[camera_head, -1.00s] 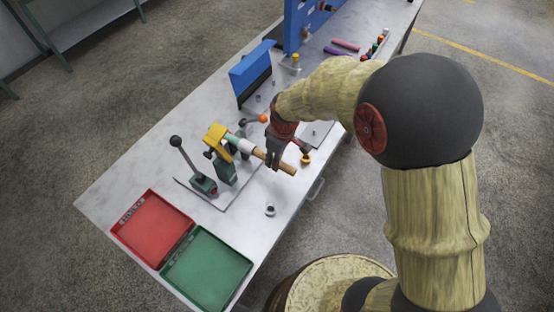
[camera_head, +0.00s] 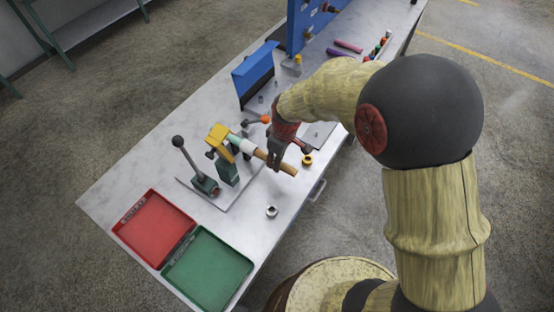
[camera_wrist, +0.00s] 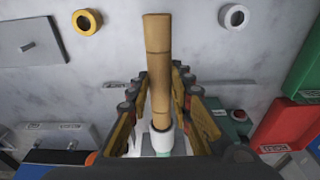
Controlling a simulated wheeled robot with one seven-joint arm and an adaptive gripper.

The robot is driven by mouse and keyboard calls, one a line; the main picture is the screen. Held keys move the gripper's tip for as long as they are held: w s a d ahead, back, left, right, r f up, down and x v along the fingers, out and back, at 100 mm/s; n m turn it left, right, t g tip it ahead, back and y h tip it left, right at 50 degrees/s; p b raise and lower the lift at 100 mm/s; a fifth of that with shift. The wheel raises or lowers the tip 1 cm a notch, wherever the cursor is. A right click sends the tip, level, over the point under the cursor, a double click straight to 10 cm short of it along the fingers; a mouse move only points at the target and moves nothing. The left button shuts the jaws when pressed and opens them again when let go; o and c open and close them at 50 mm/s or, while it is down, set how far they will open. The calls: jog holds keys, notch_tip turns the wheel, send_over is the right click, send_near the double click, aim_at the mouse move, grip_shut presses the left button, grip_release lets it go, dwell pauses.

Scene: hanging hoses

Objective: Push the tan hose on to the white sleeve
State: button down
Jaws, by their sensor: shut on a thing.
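The tan hose (camera_head: 287,168) is a short straight tube lying roughly level above the bench. My gripper (camera_head: 273,161) is shut on it, with part of the hose sticking out past the fingers. In the wrist view the hose (camera_wrist: 158,70) runs between the fingers of my gripper (camera_wrist: 160,100), and its lower end meets the white sleeve (camera_wrist: 160,141). The white sleeve (camera_head: 246,146) is in line with the hose, on the side of the yellow clamp (camera_head: 219,139). How far the hose goes on to the sleeve I cannot tell.
A green stand with a black-knobbed lever (camera_head: 178,142) is left of the clamp. A red tray (camera_head: 153,226) and a green tray (camera_head: 209,270) lie at the near end. A yellow ring (camera_head: 307,160) and a grey ring (camera_head: 271,211) lie on the bench. A blue bin (camera_head: 255,68) stands behind.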

jog(key=shift+w+a+r, duration=0.1)
jog(key=shift+w+a, duration=0.75)
jog(key=shift+a, duration=0.25)
dwell(2.0)
jog(key=c, duration=1.5)
grip_release()
notch_tip(320, 180, up, 12)
jog(key=s+d, duration=0.1)
jog(key=shift+d, duration=0.1)
